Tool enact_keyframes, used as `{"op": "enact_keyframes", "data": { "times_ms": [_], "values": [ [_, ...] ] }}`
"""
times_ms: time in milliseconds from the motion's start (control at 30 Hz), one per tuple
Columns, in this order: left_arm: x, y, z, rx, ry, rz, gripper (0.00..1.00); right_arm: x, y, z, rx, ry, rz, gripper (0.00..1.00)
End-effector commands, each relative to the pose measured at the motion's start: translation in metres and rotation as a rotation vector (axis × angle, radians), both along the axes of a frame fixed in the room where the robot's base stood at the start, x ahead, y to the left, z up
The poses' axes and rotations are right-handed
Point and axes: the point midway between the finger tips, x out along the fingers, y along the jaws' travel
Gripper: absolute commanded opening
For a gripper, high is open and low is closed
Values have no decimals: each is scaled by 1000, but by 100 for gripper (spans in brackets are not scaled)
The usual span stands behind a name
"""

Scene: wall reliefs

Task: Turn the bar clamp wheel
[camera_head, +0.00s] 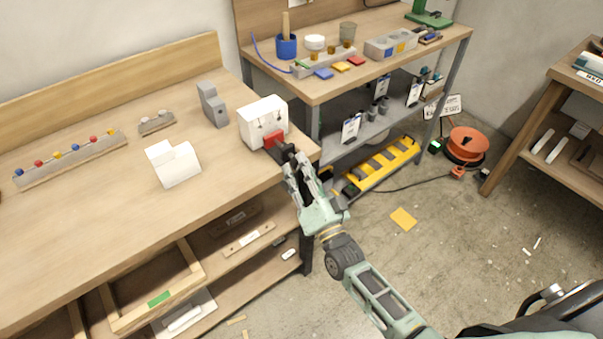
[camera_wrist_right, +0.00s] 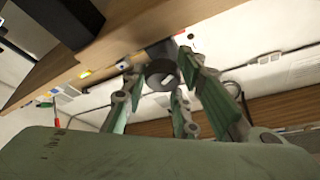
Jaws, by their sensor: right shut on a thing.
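The bar clamp shows as a red block (camera_head: 274,140) at the right front corner of the wooden workbench, with a dark wheel (camera_head: 287,149) on its near side. My right gripper (camera_head: 293,160) reaches up to the wheel from the front and is shut on it. In the right wrist view the dark round wheel (camera_wrist_right: 161,74) sits between the green fingers of my right gripper (camera_wrist_right: 158,85). The fingers partly cover the wheel in the head view. My left gripper is not in view.
A white box (camera_head: 263,119) stands right behind the clamp. A grey block (camera_head: 212,104) and a white holder (camera_head: 174,164) stand to its left on the workbench (camera_head: 90,218). A second bench (camera_head: 330,80) with tools is behind. An orange cable reel (camera_head: 467,143) lies on the floor.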

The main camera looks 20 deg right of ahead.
Motion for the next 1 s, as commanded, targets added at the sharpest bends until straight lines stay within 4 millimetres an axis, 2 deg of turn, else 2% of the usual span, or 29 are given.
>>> {"op": "enact_keyframes", "data": {
  "times_ms": [33,700,733,900,1000],
  "values": [
    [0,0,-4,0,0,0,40,-2,-2,-11,-22,13,-1,1],
    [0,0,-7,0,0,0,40,-1,-3,-9,-80,-8,-2,1],
    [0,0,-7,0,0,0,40,-1,-3,-9,-80,-8,-2,28],
    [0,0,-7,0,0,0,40,-1,-3,-8,-80,-11,-2,41],
    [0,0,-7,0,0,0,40,-1,-3,-6,-78,-14,-2,41]
  ]
}}
